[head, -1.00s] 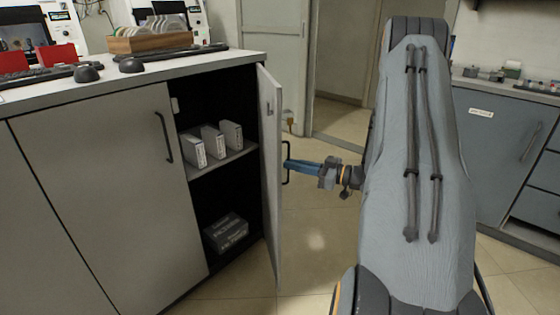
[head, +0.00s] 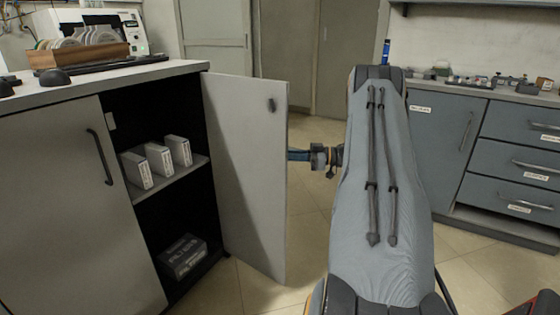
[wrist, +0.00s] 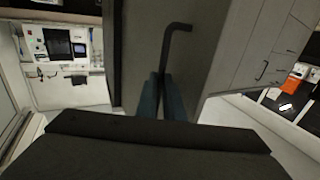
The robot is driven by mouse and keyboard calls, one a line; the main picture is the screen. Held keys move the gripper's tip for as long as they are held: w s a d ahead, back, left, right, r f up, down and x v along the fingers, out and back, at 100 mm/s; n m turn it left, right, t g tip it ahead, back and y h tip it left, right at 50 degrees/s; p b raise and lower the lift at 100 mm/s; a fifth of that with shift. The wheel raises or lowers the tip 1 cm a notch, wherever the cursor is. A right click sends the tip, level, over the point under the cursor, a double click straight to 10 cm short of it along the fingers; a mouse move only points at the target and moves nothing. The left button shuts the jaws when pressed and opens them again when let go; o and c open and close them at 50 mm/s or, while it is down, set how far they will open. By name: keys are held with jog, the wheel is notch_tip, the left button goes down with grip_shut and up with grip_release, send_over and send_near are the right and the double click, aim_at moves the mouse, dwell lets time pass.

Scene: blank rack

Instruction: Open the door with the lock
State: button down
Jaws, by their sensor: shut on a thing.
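The door with the lock (head: 238,180) stands wide open from the cabinet in the head view, its inner face toward the camera. A small dark lock part (head: 271,105) shows near its free top corner. My gripper (head: 293,155) reaches behind the door's free edge; its fingertips are hidden there in the head view. In the wrist view the blue fingers (wrist: 162,88) are closed together on the lower part of the dark bar handle (wrist: 177,35) on the door's outer face (wrist: 205,45).
The open cabinet holds several white boxes (head: 159,159) on its shelf (head: 165,186) and dark boxes (head: 183,256) below. A closed neighbouring door (head: 70,200) is at left. Blue-grey drawers (head: 515,160) stand at right. Floor (head: 305,215) shows beyond the door.

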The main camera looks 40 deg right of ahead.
jog(key=shift+w, duration=0.2)
dwell(0.3)
jog(key=c, duration=1.9)
grip_release()
jog(key=shift+s+d, duration=0.15)
jog(key=shift+d, duration=0.05)
jog(key=v, duration=0.7)
jog(key=shift+s+d, duration=0.25)
jog(key=shift+d, duration=0.05)
jog(key=shift+w, duration=0.1)
